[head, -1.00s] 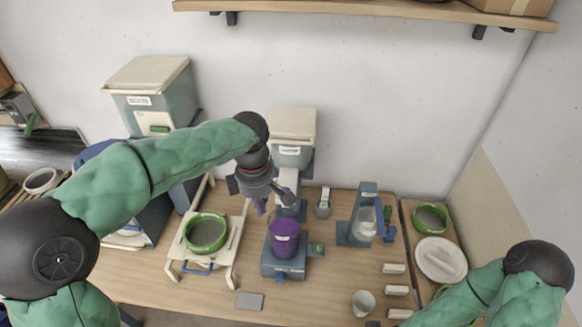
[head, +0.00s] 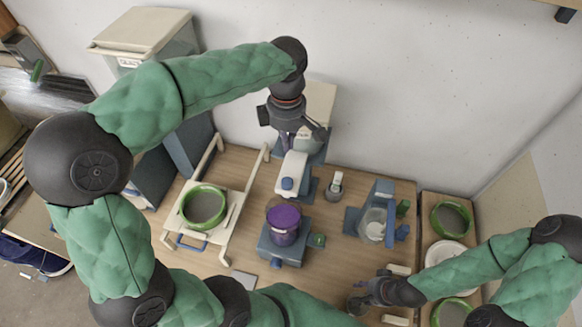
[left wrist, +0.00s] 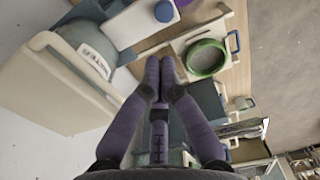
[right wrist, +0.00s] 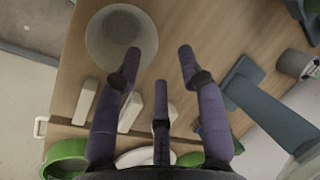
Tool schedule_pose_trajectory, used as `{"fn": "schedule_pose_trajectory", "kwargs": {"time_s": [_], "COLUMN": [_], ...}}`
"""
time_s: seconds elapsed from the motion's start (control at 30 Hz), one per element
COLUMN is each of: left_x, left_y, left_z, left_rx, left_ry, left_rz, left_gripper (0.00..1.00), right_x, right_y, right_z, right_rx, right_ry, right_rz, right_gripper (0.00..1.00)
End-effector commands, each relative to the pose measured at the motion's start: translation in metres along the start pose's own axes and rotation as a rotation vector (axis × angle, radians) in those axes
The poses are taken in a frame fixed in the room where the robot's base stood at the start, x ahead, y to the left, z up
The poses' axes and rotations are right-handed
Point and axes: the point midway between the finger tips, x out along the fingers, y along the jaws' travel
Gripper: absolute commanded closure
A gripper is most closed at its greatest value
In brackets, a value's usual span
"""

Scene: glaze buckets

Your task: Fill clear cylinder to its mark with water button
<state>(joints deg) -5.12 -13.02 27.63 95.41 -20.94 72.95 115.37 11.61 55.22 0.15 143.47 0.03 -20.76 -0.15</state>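A clear, open-topped cylinder (right wrist: 105,40) stands at the table's front edge. In the head view, my right gripper (head: 362,296) is low beside it and partly hides it. In the right wrist view, that gripper (right wrist: 160,58) is open, one fingertip overlapping the cylinder's image; contact cannot be told. No mark is readable. A white dispenser arm with a blue button (head: 287,183) stands behind a purple bucket (head: 284,222). The button also shows in the left wrist view (left wrist: 164,11). My left gripper (head: 290,142) hangs near the dispenser, its fingers together and empty (left wrist: 159,72).
The purple bucket is on a blue-grey base (head: 267,251). A green-rimmed sieve (head: 204,206) rests on a white stand at left. A blue stand holding a clear vessel (head: 374,226) is at right. White blocks (right wrist: 130,112) lie near the cylinder. Green-rimmed bowls (head: 452,218) are at far right.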

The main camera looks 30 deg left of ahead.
Motion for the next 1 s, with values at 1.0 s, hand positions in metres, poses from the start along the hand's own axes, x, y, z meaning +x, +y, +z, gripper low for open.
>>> {"fn": "schedule_pose_trajectory", "kwargs": {"time_s": [1.0], "left_x": [0.121], "left_y": [-0.001], "left_z": [0.0], "left_rx": [0.001], "left_ry": [0.001], "left_rz": [-0.004], "left_gripper": [1.0], "right_x": [-0.005], "right_y": [-0.002], "right_z": [0.0], "right_rx": [0.0], "right_ry": [0.001], "right_rz": [0.0], "right_gripper": [0.6]}}
